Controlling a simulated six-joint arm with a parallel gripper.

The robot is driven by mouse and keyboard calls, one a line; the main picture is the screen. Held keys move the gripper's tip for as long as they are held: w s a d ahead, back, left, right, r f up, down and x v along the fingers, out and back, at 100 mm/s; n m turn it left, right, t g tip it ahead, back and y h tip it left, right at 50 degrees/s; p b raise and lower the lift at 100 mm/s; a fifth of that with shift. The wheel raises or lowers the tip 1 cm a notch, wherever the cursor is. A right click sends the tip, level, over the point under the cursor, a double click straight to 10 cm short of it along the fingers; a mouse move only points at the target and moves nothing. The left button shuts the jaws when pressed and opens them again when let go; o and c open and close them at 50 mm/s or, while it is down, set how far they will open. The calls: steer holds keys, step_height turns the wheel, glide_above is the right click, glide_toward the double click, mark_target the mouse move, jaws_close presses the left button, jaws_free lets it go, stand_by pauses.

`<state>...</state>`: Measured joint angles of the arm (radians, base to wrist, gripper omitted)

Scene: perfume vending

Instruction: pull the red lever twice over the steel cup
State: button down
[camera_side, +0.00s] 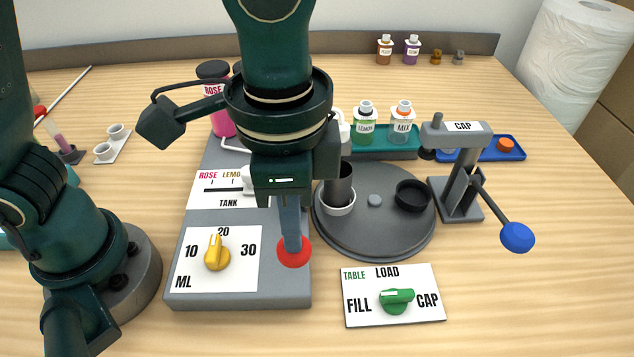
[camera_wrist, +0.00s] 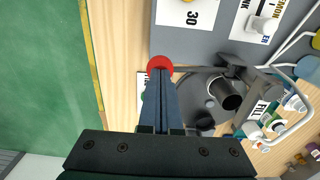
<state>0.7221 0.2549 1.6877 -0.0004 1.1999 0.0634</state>
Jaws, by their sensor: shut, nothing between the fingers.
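The red lever's round knob (camera_side: 293,252) is at the front right edge of the grey dispenser, and it also shows in the wrist view (camera_wrist: 160,64). My gripper (camera_side: 291,240) points down with its fingers shut and empty, the tips at the knob; whether they touch it I cannot tell. In the wrist view the shut fingertips (camera_wrist: 161,76) overlap the knob's near edge. The steel cup (camera_side: 340,182) stands upright in a white ring on the dark turntable (camera_side: 375,240), right of my gripper. It also shows in the wrist view (camera_wrist: 228,95). My gripper hides much of the lever's arm.
The yellow ML dial (camera_side: 217,253) points at 20. The green table dial (camera_side: 397,301) has its white mark toward FILL. A black holder (camera_side: 411,195) sits on the turntable. The cap press (camera_side: 460,175) with its blue-knobbed lever stands to the right. Bottles stand in a green tray behind.

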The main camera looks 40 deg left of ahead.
steer(key=shift+f, duration=2.25)
steer(key=shift+r, duration=4.65)
steer(key=shift+f, duration=1.55)
